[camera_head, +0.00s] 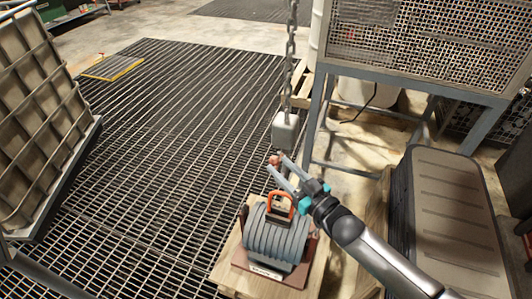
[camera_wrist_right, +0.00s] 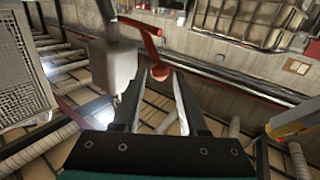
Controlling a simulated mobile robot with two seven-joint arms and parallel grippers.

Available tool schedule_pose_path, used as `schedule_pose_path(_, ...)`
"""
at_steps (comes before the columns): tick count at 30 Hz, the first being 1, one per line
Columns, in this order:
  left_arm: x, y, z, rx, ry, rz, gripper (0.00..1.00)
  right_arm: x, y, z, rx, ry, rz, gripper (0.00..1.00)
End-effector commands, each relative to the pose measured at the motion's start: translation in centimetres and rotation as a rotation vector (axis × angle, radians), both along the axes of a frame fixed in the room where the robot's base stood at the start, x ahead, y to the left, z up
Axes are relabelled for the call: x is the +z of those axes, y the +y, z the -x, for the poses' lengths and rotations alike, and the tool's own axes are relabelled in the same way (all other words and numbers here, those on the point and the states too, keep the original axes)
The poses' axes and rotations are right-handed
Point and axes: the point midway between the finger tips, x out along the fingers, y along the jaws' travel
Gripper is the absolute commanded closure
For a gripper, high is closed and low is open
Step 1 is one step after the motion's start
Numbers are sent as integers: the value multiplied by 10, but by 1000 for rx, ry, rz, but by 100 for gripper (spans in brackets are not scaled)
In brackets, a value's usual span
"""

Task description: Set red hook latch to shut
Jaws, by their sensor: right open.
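The red hook latch (camera_head: 275,160) shows in the head view as a small reddish part below the grey hoist block (camera_head: 285,130), at the tips of my right gripper (camera_head: 278,165). In the right wrist view the red latch (camera_wrist_right: 145,30) is a bent arm with a rounded end between or just beyond the fingertips (camera_wrist_right: 158,82). The fingers are apart, and I cannot tell whether they touch it. The grey block also shows in the wrist view (camera_wrist_right: 114,64), left of the fingers. The hook's shape is mostly hidden. My left gripper is not in view.
A chain (camera_head: 291,50) holds the block. Below the gripper a grey ribbed unit (camera_head: 275,240) with an orange lifting loop (camera_head: 281,196) sits on a wooden pallet (camera_head: 228,262). A mesh-sided frame (camera_head: 415,45) and dark case (camera_head: 455,215) stand right. Open floor grating lies left.

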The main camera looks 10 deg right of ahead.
Motion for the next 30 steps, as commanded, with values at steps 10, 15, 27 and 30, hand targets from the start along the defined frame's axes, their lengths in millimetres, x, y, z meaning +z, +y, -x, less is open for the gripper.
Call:
schedule_pose_path(10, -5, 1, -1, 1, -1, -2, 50, 0, 20, -48, -1, -1, 0, 57)
schedule_pose_path(15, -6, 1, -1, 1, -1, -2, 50, -1, 25, -59, 0, 1, -1, 57)
schedule_pose_path(27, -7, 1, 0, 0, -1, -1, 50, 0, 27, -63, 0, 1, 0, 60)
schedule_pose_path(30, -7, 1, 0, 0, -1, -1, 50, 0, 27, -63, 0, 1, 0, 71)
